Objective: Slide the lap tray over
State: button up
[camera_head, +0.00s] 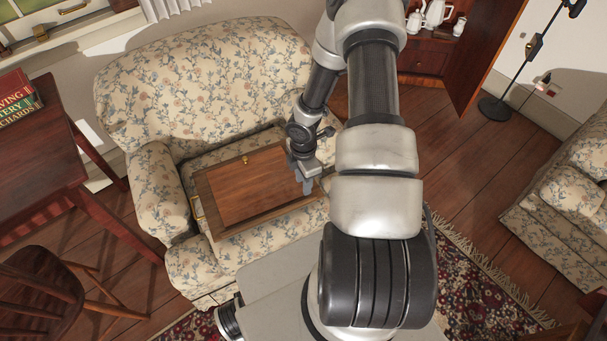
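The lap tray (250,188) is a brown wooden rectangle with a darker raised rim. It lies on the seat of the floral armchair (205,78), slightly turned. A small brass handle shows at its left end, and a small brass piece shows near its far edge. My gripper (307,184) points down at the tray's right end, over or against its rim. I cannot tell whether it touches the tray. The fingers look close together, but their gap is not clear from here. My arm hides what lies just right of the tray.
A red-brown table (38,150) with books (18,98) stands at the left, with a wooden chair (40,290) below it. A second floral seat (565,200) is at the right. A floor lamp (495,108) and an open cabinet (425,60) stand behind.

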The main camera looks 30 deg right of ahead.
aim_at(305, 202)
notch_tip(305, 202, down, 10)
jog(key=b, duration=0.2)
jog(key=shift+b, duration=0.3)
jog(key=shift+s+f, duration=0.1)
jog(key=shift+f, duration=0.1)
jog(key=shift+s+f, duration=0.1)
grip_shut()
jog(key=shift+s, duration=0.2)
jog(key=shift+w+d, duration=0.1)
jog(key=shift+w, duration=0.1)
dwell(0.6)
